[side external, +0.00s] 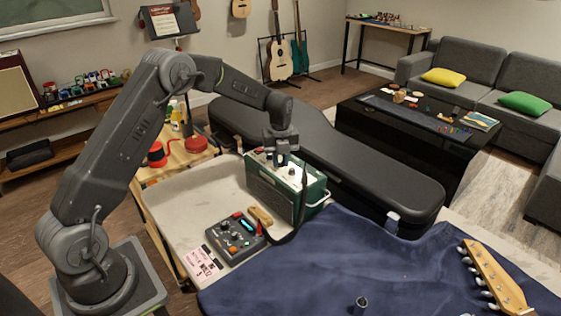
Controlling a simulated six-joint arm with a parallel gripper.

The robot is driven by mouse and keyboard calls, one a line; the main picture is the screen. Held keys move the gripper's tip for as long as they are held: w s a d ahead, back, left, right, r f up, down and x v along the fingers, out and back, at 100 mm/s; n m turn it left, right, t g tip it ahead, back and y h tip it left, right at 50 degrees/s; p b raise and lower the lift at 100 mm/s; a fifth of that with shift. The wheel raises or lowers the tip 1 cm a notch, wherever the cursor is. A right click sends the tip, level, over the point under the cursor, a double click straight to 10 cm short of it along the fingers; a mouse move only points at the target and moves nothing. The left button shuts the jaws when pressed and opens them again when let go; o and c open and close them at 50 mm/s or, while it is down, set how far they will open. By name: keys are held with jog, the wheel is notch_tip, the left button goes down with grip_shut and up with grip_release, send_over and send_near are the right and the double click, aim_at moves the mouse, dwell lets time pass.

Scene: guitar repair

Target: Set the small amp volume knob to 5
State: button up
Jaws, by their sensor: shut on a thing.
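The small amp (302,197) is a dark green box with a light top panel, standing upright at the back of the pale workbench. My gripper (281,162) points down at the amp's top panel from above. Its jaws are shut on a small knob at the panel, which the fingers mostly hide. I take this to be the volume knob. Its pointer and the number markings are too small to read here. Another small dark knob or post (305,168) stands on the panel to the right of my gripper.
A dark pedal box (235,238) with coloured knobs lies in front of the amp, beside a small wooden block (261,216). A black guitar case (345,165) lies behind the amp. A blue cloth (330,260) with a guitar headstock (495,277) covers the right side.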

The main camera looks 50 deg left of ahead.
jog(key=o, duration=0.4)
jog(key=n, duration=0.9)
